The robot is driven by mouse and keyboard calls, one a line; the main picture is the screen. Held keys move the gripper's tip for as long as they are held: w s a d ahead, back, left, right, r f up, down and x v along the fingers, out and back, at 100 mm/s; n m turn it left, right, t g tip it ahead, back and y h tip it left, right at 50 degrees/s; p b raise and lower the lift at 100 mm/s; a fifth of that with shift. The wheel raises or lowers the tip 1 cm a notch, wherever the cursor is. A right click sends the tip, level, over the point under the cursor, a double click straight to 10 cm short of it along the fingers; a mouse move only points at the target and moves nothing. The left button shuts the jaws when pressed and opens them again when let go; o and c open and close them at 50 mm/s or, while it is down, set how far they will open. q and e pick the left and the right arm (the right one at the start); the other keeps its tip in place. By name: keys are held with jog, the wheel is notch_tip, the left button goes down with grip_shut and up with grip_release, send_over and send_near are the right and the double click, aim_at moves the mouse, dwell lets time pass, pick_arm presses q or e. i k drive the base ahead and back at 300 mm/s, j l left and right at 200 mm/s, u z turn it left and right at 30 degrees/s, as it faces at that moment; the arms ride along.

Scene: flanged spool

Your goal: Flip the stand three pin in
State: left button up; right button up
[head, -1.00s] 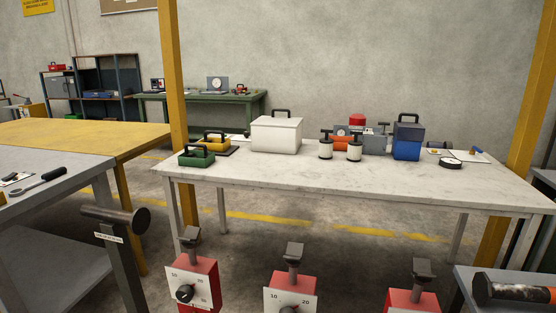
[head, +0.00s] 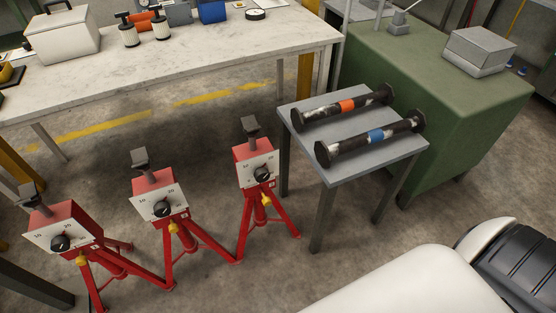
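Three red tripod stands, each with a white dial plate, a black knob and a dark head on top, stand on the floor in a row. They are the left stand (head: 70,222), the middle stand (head: 160,193) and the right stand (head: 256,160). A small yellow part, perhaps the pin, shows below each plate: left (head: 82,261), middle (head: 173,228), right (head: 266,200). The small marks on the stands are too small to read, so I cannot tell which is stand three. Neither of my grippers shows in the head view.
A small grey table (head: 349,168) at the right holds two dark flanged spools, one with an orange band (head: 346,106) and one with a blue band (head: 376,136). A green cabinet (head: 470,125) stands behind it. A long white-topped table (head: 200,70) is at the back.

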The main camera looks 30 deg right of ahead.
aim_at(266, 200)
jog(key=z, duration=0.75)
